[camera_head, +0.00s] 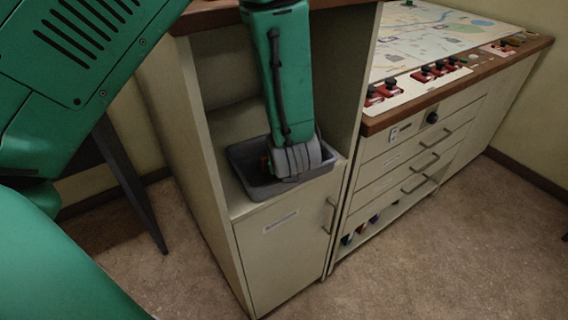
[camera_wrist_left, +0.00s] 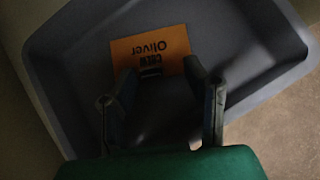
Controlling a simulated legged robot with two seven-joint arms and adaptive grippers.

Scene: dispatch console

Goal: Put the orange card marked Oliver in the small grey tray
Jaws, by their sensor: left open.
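The orange card (camera_wrist_left: 150,48) reads "CREW Oliver" and lies flat in the grey tray (camera_wrist_left: 70,42), seen upside down in the left wrist view. The tray also shows in the head view (camera_head: 246,172), on the open shelf of the narrow cabinet. My left gripper (camera_wrist_left: 168,90) is open over the tray, its two fingers apart, with the fingertips by the near edge of the card. It holds nothing that I can see. In the head view my left gripper (camera_head: 290,168) reaches down into the tray and hides most of its inside. My right gripper is not in view.
The narrow cabinet (camera_head: 285,235) has side walls and a brown top around the shelf, close to my arm. A console (camera_head: 440,110) with a map, red switches and drawers stands to the right. The floor in front is clear.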

